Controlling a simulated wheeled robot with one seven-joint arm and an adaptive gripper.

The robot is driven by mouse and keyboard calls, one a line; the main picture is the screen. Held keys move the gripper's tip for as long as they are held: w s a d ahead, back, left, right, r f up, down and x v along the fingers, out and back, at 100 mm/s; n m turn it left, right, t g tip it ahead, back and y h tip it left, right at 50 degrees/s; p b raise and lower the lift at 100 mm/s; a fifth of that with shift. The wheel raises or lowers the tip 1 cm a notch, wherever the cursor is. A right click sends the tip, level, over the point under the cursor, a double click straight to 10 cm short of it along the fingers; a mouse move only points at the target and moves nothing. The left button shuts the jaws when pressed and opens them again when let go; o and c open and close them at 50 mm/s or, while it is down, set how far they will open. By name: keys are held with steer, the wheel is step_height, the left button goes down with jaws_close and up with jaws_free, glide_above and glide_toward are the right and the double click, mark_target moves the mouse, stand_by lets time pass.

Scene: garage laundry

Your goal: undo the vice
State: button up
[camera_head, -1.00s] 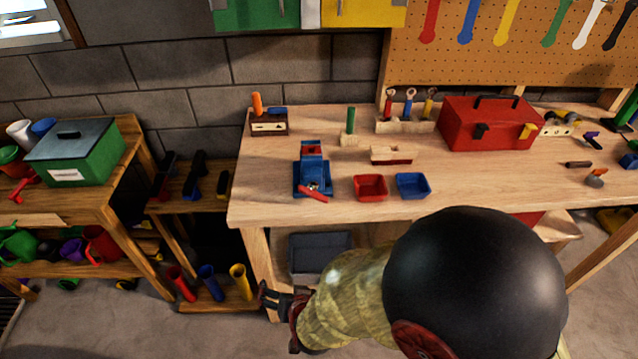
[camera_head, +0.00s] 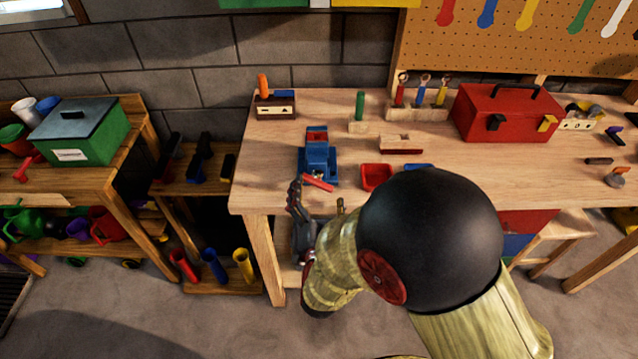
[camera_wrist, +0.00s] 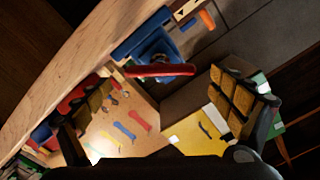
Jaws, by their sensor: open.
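The blue vice (camera_head: 318,160) stands near the front left of the workbench, with a red handle (camera_head: 318,183) at its front. In the wrist view the vice (camera_wrist: 150,42) is at the top centre, and its red handle (camera_wrist: 160,71) lies across the picture between the fingers. My gripper (camera_head: 300,205) is at the front edge of the bench, just in front and to the left of the handle. In the wrist view my gripper (camera_wrist: 155,110) is open, its padded fingers wide apart with nothing held. I cannot tell what the vice jaws grip.
A red tray (camera_head: 376,177) stands right of the vice, and a blue tray (camera_head: 418,166) is mostly hidden by my arm. A wooden block with a green peg (camera_head: 360,108), a tool block (camera_head: 275,104) and a red toolbox (camera_head: 508,115) stand farther back.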

mark_target(316, 185)
steer(key=shift+w+b, duration=0.3)
steer(key=shift+w, duration=1.55)
steer(key=shift+c, duration=0.4)
steer(key=c, duration=1.1)
steer(key=shift+n, duration=0.4)
steer(key=n, duration=0.3)
steer(key=shift+r+n+p, duration=0.15)
steer(key=shift+n+p, duration=0.15)
steer(key=n, duration=0.2)
steer(key=n+p, duration=0.1)
steer(key=n, duration=0.1)
steer(key=shift+a+n, duration=0.2)
steer(key=shift+n, duration=0.1)
steer(key=n+p, duration=0.2)
steer(key=n, duration=0.3)
steer(key=shift+a, duration=0.15)
steer(key=shift+n+p, duration=0.8)
steer(key=shift+n, duration=1.1)
